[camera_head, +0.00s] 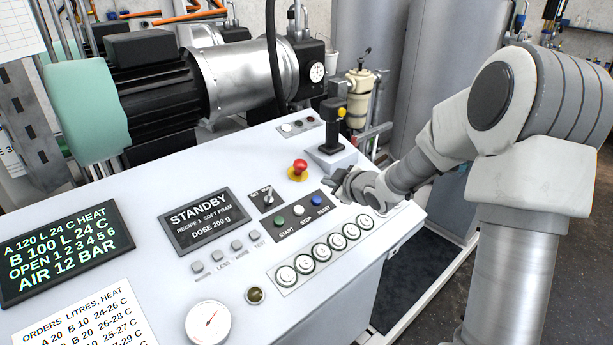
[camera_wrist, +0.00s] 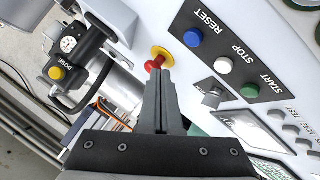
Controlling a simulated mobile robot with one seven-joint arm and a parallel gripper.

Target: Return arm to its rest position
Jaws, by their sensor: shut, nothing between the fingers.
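My gripper (camera_head: 336,184) is over the right part of the white control panel (camera_head: 150,255), close to the blue RESET button (camera_head: 316,201). In the wrist view my gripper (camera_wrist: 160,75) is shut with its fingers together and nothing between them. The fingertips overlap the lower edge of the red emergency stop knob (camera_wrist: 154,65) in that view; I cannot tell if they touch it. My arm stretches in from the right, bent at the elbow.
A STANDBY display (camera_head: 205,222) and several round buttons lie on the panel. A motor (camera_head: 155,90) and grey tanks (camera_head: 440,70) stand behind. Dark floor is open at right.

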